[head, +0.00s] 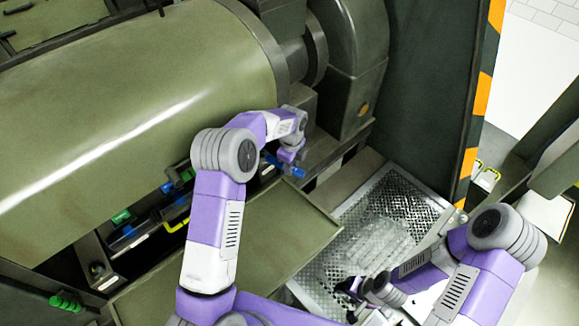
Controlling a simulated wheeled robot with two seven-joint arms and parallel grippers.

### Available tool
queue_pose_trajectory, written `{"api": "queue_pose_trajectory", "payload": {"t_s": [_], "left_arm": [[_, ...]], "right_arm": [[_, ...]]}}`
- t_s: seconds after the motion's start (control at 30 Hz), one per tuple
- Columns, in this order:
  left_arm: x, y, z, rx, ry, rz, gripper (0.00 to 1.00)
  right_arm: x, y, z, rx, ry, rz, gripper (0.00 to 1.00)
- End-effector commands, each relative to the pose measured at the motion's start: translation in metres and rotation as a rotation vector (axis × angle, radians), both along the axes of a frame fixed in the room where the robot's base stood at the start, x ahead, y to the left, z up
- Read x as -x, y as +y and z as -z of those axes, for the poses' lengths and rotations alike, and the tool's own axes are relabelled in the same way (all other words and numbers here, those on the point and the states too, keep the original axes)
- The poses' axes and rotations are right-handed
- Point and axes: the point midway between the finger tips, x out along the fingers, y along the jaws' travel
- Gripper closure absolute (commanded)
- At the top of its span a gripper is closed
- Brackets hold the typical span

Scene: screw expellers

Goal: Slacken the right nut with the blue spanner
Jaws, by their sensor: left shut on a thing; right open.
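My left gripper (287,156) is small in the view, at the lower right end of the large green cylinder. It is shut on what looks like the blue spanner (298,172), of which only a short blue part shows by the fingers. The rest of the spanner is hidden, and I cannot tell whether it touches a nut. The right nut cannot be made out there. My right gripper (352,290) is open and empty, low in the picture above the metal grating, well away from the spanner.
The large green cylinder (120,110) fills the upper left. Blue, green and yellow parts (122,217) line its lower edge. A flat green plate (275,235) lies below my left forearm. The metal grating (385,200) is clear. A striped post (480,100) stands at the right.

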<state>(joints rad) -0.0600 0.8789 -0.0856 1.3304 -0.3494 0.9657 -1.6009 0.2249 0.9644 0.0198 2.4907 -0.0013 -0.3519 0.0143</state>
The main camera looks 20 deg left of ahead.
Motion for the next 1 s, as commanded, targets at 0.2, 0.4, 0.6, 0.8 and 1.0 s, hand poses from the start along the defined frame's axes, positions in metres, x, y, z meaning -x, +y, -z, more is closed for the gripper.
{"api": "queue_pose_trajectory", "payload": {"t_s": [0.2, 0.4, 0.6, 0.8, 1.0], "left_arm": [[-0.006, 0.000, -0.001, -0.001, -0.004, -0.042, 1.00], [-0.006, 0.000, -0.001, -0.001, -0.004, -0.041, 1.00], [-0.011, -0.001, 0.000, -0.001, -0.003, -0.082, 1.00], [-0.020, -0.002, -0.001, -0.001, -0.002, -0.159, 1.00], [-0.023, -0.003, -0.001, 0.000, -0.005, -0.185, 1.00]], "right_arm": [[0.000, 0.000, -0.001, 0.000, 0.000, 0.000, 0.43], [0.000, 0.000, -0.001, 0.000, 0.000, 0.000, 0.43], [0.000, 0.000, -0.002, 0.000, 0.000, 0.000, 0.43], [0.000, 0.000, -0.003, 0.000, 0.000, 0.000, 0.43], [0.000, 0.000, -0.003, 0.000, 0.000, 0.000, 0.43]]}}
